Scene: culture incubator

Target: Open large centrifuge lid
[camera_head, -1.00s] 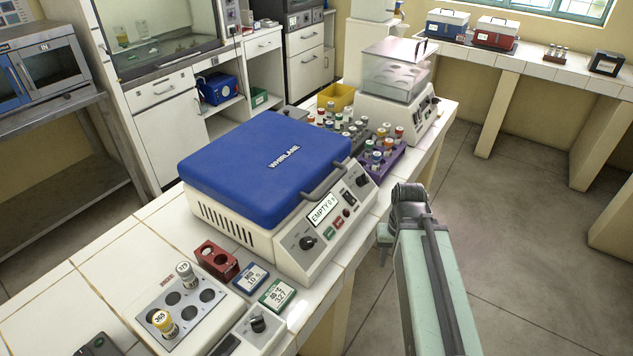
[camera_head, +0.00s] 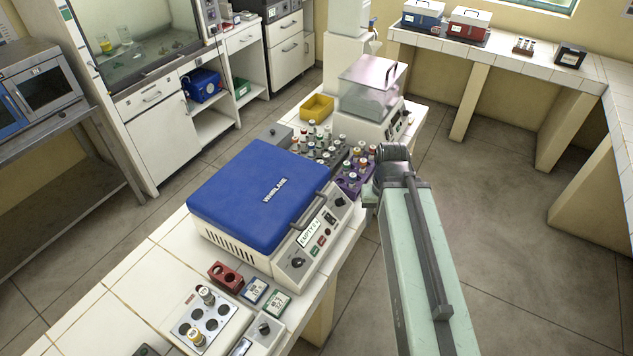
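The large centrifuge (camera_head: 228,245) is a cream box on the tiled bench. Its blue lid (camera_head: 255,195) is down and lies flat over the body. A grey handle (camera_head: 308,211) runs along the lid's right edge, above the front panel with its label, knobs and buttons. My arm (camera_head: 415,260) reaches up from the lower right, beside the bench and to the right of the centrifuge. My gripper at its far end is hidden behind the arm's dark joint, so its fingers do not show. The arm is apart from the lid handle.
A purple rack (camera_head: 352,180) and a grey rack (camera_head: 322,150) of tubes stand behind the centrifuge. A smaller centrifuge with a clear lid (camera_head: 372,85) is farther back. A tube block (camera_head: 205,318) and a red holder (camera_head: 226,275) lie in front. Floor (camera_head: 510,220) is free at right.

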